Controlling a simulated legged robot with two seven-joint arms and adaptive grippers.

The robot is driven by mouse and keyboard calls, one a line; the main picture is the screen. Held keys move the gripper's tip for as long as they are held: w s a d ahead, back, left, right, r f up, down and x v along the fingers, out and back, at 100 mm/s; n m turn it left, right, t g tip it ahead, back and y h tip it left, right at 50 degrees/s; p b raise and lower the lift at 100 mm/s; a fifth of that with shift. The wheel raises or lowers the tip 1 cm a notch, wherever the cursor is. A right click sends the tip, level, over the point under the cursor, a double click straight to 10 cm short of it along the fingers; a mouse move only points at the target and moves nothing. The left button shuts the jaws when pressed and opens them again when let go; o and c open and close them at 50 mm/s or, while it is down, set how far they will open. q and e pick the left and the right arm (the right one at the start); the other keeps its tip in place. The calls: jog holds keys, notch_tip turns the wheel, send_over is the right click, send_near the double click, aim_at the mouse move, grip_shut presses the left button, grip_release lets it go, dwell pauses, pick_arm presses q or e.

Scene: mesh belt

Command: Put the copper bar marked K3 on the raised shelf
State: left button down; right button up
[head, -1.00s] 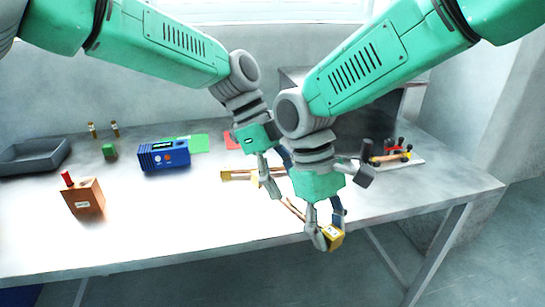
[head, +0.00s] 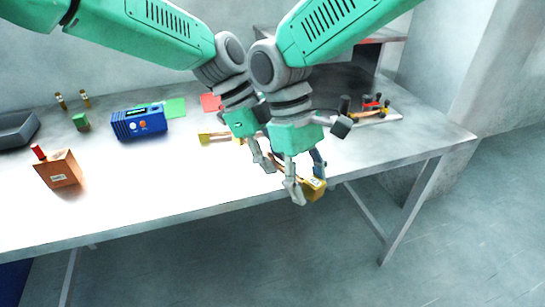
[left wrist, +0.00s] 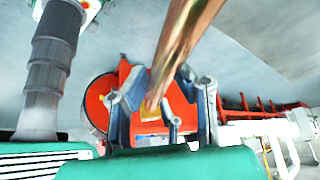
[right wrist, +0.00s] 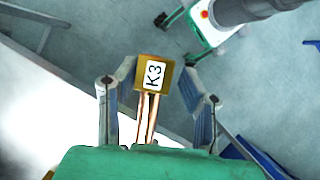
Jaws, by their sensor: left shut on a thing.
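The copper bar marked K3 has a yellow end block (head: 313,190) near the table's front edge. Its K3 label (right wrist: 154,75) faces the right wrist camera, with the copper strips below. My left gripper (head: 264,163) is shut on the bar; the copper (left wrist: 180,45) runs up through the left wrist view. My right gripper (head: 304,186) has its fingers apart on either side of the block, with a visible gap at the right finger. The raised shelf (head: 385,35) seems to be at the back right, partly hidden by my right arm.
Another yellow-ended bar (head: 214,138) lies on the table behind my left gripper. A blue device (head: 139,123), a brown block (head: 59,170) and a grey tray (head: 15,130) stand to the left. A base with small levers (head: 370,113) is at the right.

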jog(key=shift+o, duration=0.8)
jog(key=shift+s+a, duration=0.1)
jog(key=shift+s, duration=0.1)
